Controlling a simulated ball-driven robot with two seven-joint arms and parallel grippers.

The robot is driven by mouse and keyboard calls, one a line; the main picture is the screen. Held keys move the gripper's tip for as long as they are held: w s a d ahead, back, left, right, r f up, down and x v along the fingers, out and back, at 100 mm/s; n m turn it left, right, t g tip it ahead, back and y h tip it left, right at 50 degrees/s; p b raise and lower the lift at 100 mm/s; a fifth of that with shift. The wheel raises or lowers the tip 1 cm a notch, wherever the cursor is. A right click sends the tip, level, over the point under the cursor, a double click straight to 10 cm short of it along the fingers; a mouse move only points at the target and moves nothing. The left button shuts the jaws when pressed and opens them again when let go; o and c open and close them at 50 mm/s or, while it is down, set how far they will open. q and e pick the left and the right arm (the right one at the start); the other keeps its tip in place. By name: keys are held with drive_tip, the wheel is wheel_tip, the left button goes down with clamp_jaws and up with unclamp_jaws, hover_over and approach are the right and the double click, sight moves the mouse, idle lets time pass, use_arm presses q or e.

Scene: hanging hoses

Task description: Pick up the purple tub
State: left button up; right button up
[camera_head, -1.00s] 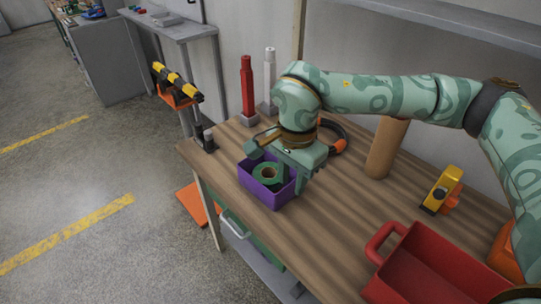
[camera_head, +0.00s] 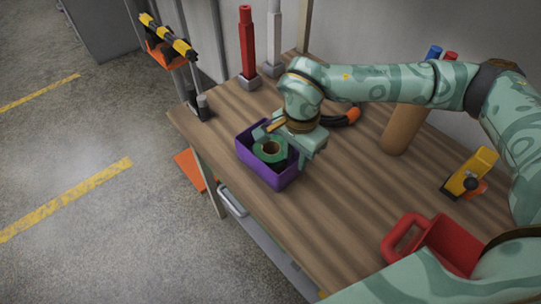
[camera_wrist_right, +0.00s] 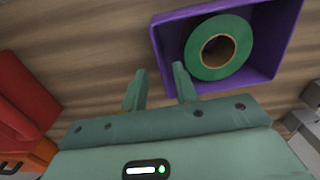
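The purple tub (camera_head: 262,173) stands on the wooden table near its left front edge, with a green tape roll (camera_head: 270,150) inside. In the right wrist view the tub (camera_wrist_right: 166,80) is at the upper right, with the roll (camera_wrist_right: 218,48) in it. My right gripper (camera_head: 284,146) is over the tub's back right side, fingers apart. In the wrist view my right gripper (camera_wrist_right: 160,72) has one finger outside the tub's near wall and the other overlapping the tub. Contact with the wall cannot be told. My left gripper is not in view.
A red bin (camera_head: 447,243) is at the table's right front. A yellow tool (camera_head: 470,172), a brown cylinder (camera_head: 403,128) and a black hose with an orange end (camera_head: 345,117) lie behind. Red (camera_head: 247,45) and white posts (camera_head: 274,35) stand at the back left. The table between tub and bin is clear.

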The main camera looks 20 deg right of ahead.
sight(295, 163)
wheel_tip(295, 163, down, 5)
drive_tip(key=shift+f+b, duration=0.15)
drive_tip(key=shift+b, duration=0.8)
clamp_jaws()
drive_tip(key=shift+r, duration=0.2)
